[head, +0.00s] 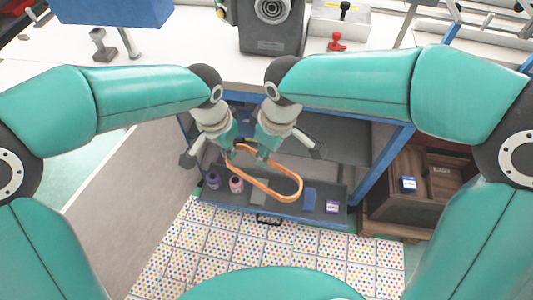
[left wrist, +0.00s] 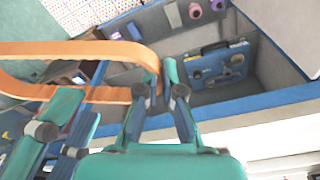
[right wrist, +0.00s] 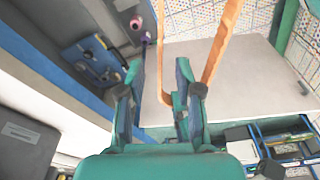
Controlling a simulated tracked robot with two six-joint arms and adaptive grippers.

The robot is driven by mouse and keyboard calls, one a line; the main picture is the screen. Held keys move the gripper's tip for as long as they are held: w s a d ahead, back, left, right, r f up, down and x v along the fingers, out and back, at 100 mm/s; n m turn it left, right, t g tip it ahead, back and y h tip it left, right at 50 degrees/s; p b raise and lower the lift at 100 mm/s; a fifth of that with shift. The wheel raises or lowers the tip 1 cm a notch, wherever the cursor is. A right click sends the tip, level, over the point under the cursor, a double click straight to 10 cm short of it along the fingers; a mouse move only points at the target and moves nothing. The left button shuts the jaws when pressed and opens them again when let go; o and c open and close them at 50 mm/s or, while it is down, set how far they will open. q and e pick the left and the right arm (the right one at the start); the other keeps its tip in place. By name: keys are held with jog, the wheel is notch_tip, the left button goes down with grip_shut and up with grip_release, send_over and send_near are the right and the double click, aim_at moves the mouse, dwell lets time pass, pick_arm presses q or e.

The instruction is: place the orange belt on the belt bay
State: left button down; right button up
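The orange belt (head: 284,197) is a long closed loop held in the air over the open blue-framed cabinet. My left gripper (head: 234,148) is at its left end; in the left wrist view the fingers (left wrist: 158,75) close around the rounded end of the belt (left wrist: 60,48). My right gripper (head: 264,153) is beside the upper strand. In the right wrist view its fingers (right wrist: 157,75) are apart, with part of the belt (right wrist: 222,45) between and beyond them. A grey shelf (head: 335,218) lies below the belt; I cannot tell which part is the belt bay.
The shelf carries a purple spool (head: 213,181), a pink spool (head: 236,184), a blue item (head: 309,199) and a small purple-and-white box (head: 332,207). A wooden crate (head: 408,205) stands right. The white worktop (head: 190,62) and a machine (head: 271,25) are behind.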

jog(key=shift+w+a+f, duration=0.1)
jog(key=shift+a+f, duration=0.05)
jog(key=shift+f, duration=1.1)
grip_shut()
pick_arm(q)
jog(key=c, duration=1.2)
grip_release()
jog(key=shift+c, duration=0.2)
